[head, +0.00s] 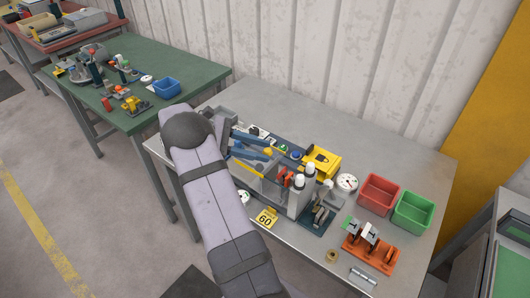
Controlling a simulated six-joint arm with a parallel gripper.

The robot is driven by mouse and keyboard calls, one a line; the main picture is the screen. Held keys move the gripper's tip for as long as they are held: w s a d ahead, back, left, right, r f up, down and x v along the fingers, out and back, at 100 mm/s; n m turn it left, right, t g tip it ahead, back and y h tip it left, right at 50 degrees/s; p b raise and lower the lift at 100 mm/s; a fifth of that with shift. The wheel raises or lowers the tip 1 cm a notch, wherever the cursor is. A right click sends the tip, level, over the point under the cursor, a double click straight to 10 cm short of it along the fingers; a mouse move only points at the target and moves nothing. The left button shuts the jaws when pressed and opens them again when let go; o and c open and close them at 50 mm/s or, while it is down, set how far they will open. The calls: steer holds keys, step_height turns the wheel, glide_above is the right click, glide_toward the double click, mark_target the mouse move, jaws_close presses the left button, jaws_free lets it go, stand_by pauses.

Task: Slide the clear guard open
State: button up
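The panel bender (315,215) stands on the grey metal table, partly covered by my arm. A pale, see-through panel that looks like the clear guard (262,188) is at its front left, just right of my arm. My arm hides its left part, so I cannot tell how far it is slid. Two blue bars (250,147) lie apart from each other beside my arm, over the bender's back left. They may be my gripper's fingers, but this is too small to be sure. I cannot see any contact with the guard.
A yellow block (321,162), a round dial (347,182), a red bin (379,194) and a green bin (412,211) are on the right. An orange rack (371,254) and a yellow "60" tag (266,218) are near the front. The table's back strip is clear.

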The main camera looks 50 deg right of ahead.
mark_target(242, 160)
steer(key=shift+b+v, duration=0.75)
steer(key=shift+v, duration=1.85)
steer(key=shift+a+t, duration=0.3)
steer(key=s+a+f+m+t+y, duration=0.2)
steer(key=s+a+f+t+y, duration=0.1)
steer(key=a, duration=0.8)
steer(key=s+a+f+m+t+y, duration=0.1)
steer(key=s+a+f+t+y, duration=0.25)
steer(key=a, duration=0.75)
steer(key=s+a+f+m+t+y, duration=0.2)
steer(key=s+a+f+t, duration=0.15)
steer(key=a, duration=0.75)
step_height(242, 160, down, 31)
steer(key=b, duration=3.1)
steer(key=shift+s+d, duration=0.15)
steer(key=shift+d, duration=0.05)
steer(key=shift+r, duration=0.1)
